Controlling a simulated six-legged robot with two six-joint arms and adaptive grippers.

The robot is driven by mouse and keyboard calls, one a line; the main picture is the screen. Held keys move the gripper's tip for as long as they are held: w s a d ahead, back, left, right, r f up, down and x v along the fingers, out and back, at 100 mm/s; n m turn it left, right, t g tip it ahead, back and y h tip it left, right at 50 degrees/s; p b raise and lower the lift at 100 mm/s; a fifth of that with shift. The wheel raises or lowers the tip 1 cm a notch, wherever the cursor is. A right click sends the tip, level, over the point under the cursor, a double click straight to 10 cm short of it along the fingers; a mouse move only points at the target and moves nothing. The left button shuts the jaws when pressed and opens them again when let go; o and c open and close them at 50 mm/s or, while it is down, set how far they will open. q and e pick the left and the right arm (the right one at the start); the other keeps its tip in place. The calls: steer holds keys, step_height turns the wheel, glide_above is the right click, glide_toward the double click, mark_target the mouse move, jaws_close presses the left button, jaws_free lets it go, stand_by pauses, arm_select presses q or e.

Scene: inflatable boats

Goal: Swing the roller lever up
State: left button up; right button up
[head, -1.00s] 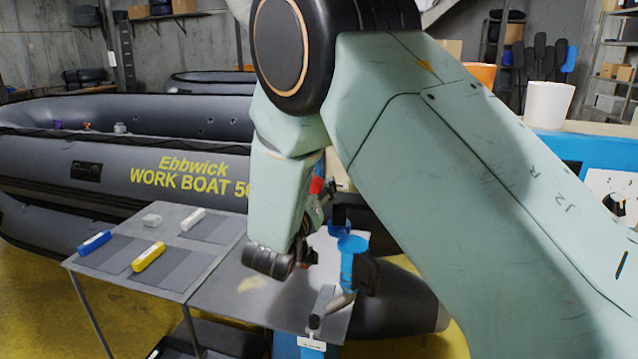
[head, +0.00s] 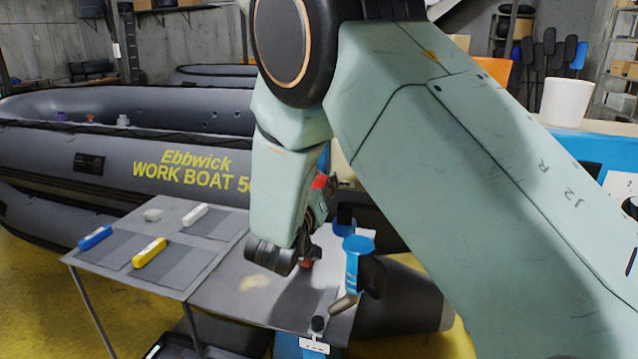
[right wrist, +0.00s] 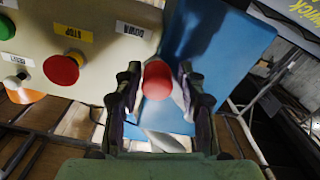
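The roller lever shows in the right wrist view as a red ball knob (right wrist: 157,80) in front of a blue housing (right wrist: 215,50). A pale rod shows below it, but I cannot tell whether it joins the knob. My right gripper (right wrist: 158,100) is open, with one dark finger on each side of the knob; I cannot tell whether either touches it. The knob is not clear there. My left gripper is not in view.
A panel (right wrist: 95,35) with a red stop button (right wrist: 63,68) and a DOWN label is beside the lever. A blue clamp-like part (head: 357,246) stands close right of the gripper. Blue, yellow and white blocks lie on the table's left part (head: 190,260). A grey boat (head: 120,145) lies behind.

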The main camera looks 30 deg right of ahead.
steer(key=shift+s+d, duration=0.1)
steer(key=shift+d, duration=0.05)
steer(key=c, duration=0.3)
jaws_close()
steer(key=shift+r, duration=0.15)
